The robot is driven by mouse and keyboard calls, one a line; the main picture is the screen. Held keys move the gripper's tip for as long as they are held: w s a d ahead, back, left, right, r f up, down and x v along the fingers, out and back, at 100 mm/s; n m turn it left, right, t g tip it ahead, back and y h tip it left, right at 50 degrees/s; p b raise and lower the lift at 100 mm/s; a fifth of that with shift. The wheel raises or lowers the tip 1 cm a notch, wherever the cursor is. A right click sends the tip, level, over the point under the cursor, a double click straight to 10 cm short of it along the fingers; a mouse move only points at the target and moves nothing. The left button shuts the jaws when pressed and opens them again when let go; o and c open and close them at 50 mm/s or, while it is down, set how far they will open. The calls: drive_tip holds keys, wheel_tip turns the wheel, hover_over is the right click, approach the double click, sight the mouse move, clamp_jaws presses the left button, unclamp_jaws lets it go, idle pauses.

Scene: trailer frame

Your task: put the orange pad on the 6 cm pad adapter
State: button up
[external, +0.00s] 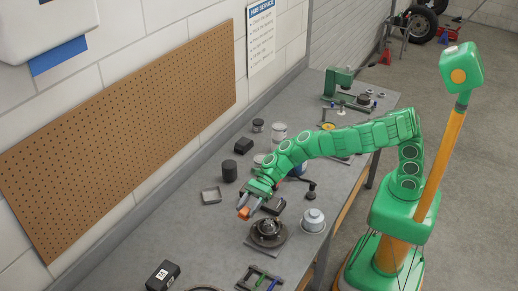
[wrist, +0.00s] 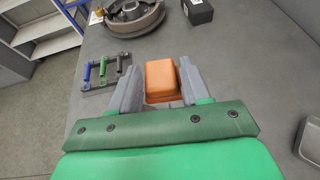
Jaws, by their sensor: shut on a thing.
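My gripper (external: 248,205) is shut on the orange pad (external: 243,213), above the bench. In the wrist view, the orange pad (wrist: 161,78) sits between the two grey fingers of my gripper (wrist: 158,85). A dark rack with green, blue and black parts (external: 260,279) lies at the front of the bench; it also shows ahead and left in the wrist view (wrist: 104,70). I cannot tell which thing is the 6 cm pad adapter.
A dark hub on a square plate (external: 268,235) and a silver pot-like part (external: 313,220) stand near my gripper. A black box (external: 162,276), an open tray (external: 211,196) and a dark cylinder (external: 229,171) are on the bench. The pegboard wall (external: 125,125) runs behind.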

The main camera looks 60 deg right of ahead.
drive_tip(key=w+d+r+m+t, duration=0.1)
drive_tip(key=w+d+t, duration=0.1)
drive_tip(key=w+d, duration=0.6)
drive_tip(key=w+d+r+m+t+h, duration=0.15)
drive_tip(key=w+d, duration=0.25)
drive_tip(key=d, duration=0.8)
drive_tip(key=w+d+m+t, duration=0.1)
drive_tip(key=w+d+m, duration=0.1)
drive_tip(key=w+d, duration=0.65)
drive_tip(key=s+d+r+m+t+h, duration=0.1)
drive_tip(key=d+m+t, duration=0.1)
drive_tip(key=d, duration=1.6)
drive_tip(key=s+d+r+m+t+h, duration=0.1)
drive_tip(key=d+r+m+t+h, duration=0.1)
drive_tip(key=d, duration=1.6)
hover_over(262, 121)
drive_tip(key=shift+n+y, duration=0.25)
drive_tip(key=shift+a+f, duration=0.15)
drive_tip(key=shift+f, duration=2.2)
drive_tip(key=shift+a+f, duration=0.1)
drive_tip(key=shift+f, duration=2.2)
